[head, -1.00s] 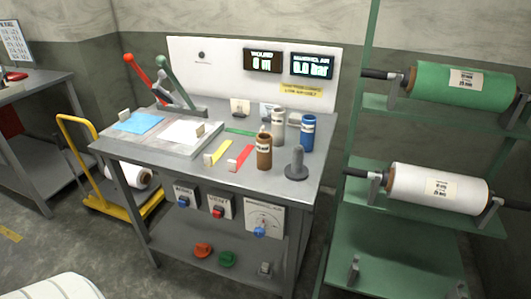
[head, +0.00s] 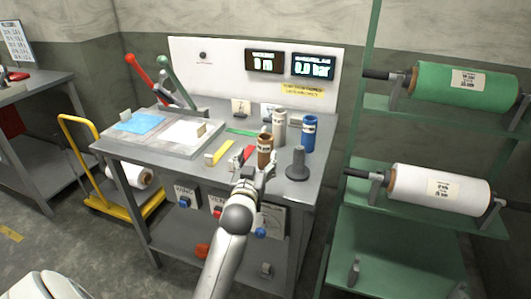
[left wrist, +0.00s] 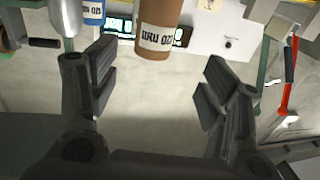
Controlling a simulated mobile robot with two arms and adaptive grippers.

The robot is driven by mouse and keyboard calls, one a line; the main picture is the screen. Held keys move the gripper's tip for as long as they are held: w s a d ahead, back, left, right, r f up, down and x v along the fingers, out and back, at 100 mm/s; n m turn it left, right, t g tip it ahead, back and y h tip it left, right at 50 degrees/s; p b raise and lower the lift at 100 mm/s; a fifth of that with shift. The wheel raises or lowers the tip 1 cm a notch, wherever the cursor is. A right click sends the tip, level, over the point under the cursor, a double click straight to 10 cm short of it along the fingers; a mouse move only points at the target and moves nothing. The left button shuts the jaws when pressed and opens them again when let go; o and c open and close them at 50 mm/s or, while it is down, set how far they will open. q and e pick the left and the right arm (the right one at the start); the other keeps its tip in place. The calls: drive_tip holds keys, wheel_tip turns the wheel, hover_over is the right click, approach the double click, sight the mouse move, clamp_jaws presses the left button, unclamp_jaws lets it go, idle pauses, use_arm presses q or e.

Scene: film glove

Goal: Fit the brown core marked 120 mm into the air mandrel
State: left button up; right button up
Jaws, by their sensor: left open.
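The brown core (head: 265,148) stands upright near the front of the bench. In the left wrist view the brown core (left wrist: 156,22) shows at the top, its label reading 120 mm upside down. A dark grey post on a round base, seemingly the air mandrel (head: 298,164), stands just right of it; it also seems to show in the left wrist view (left wrist: 63,18). My left gripper (head: 257,173) is open and empty, in front of the core. In the wrist view its fingers (left wrist: 158,85) stand either side of the core's line, the core beyond the tips. My right gripper is not in view.
A pale grey core (head: 279,127) and a blue core (head: 309,132) stand behind. Yellow (head: 218,153) and red strips lie to the left. A green rack (head: 400,213) with film rolls stands at the right. The bench panel's display (head: 313,66) reads 0.0 bar.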

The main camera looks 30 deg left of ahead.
sight(264, 145)
use_arm(q)
drive_tip(key=x, duration=0.5)
drive_tip(key=shift+w+p, duration=0.3)
drive_tip(key=shift+w, duration=0.05)
drive_tip(key=shift+d+p+x, duration=0.15)
drive_tip(key=shift+x, duration=1)
drive_tip(key=shift+d+p+x, duration=0.15)
drive_tip(key=shift+x, duration=1.05)
drive_tip(key=shift+w, duration=0.1)
drive_tip(key=shift+c, duration=0.4)
drive_tip(key=c, duration=1)
drive_tip(key=shift+r, duration=0.15)
drive_tip(key=shift+c, duration=0.2)
